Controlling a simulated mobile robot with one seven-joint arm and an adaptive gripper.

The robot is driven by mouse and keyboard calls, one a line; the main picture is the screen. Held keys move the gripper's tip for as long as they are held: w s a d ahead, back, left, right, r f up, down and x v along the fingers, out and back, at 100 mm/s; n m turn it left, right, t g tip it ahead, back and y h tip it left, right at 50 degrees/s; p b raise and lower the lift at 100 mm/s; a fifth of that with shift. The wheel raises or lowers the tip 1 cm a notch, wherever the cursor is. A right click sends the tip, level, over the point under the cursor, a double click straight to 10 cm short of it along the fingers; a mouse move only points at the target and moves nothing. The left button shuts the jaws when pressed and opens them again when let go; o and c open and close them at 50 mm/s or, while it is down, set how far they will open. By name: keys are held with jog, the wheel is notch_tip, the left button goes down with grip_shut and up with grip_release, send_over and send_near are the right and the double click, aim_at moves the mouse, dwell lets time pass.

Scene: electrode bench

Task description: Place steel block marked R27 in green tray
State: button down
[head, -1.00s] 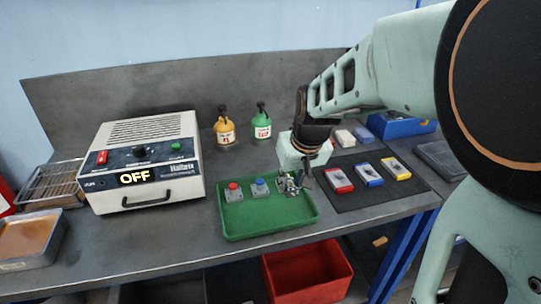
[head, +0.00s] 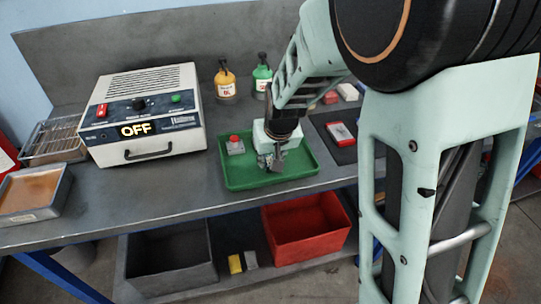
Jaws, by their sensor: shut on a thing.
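The green tray (head: 236,183) lies on the grey bench, right of the white machine. My gripper (head: 271,163) points down over the middle of the tray, shut on a small grey metal block (head: 264,161). The block is mostly covered by the fingers, and I cannot read any R27 mark on it. I cannot tell whether it touches the tray floor. A grey block with a red knob (head: 235,145) sits in the tray to the left of my gripper. The tray area behind my gripper is hidden.
A white machine (head: 145,112) reading OFF stands at left. A yellow bottle (head: 225,85) and a green bottle (head: 262,77) stand behind the tray. A red-edged block (head: 341,134) lies on a dark mat, partly hidden by my arm. A red bin (head: 305,228) sits below.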

jog(key=shift+f, duration=0.1)
jog(key=c, duration=1.7)
grip_release()
jog(key=shift+o, duration=0.2)
jog(key=shift+s+r, duration=0.1)
jog(key=shift+r, duration=0.5)
jog(key=p+v, duration=0.1)
jog(key=v, duration=1)
jog(key=shift+s+d+f, duration=0.1)
jog(key=shift+s+d, duration=0.05)
jog(key=shift+s, duration=0.05)
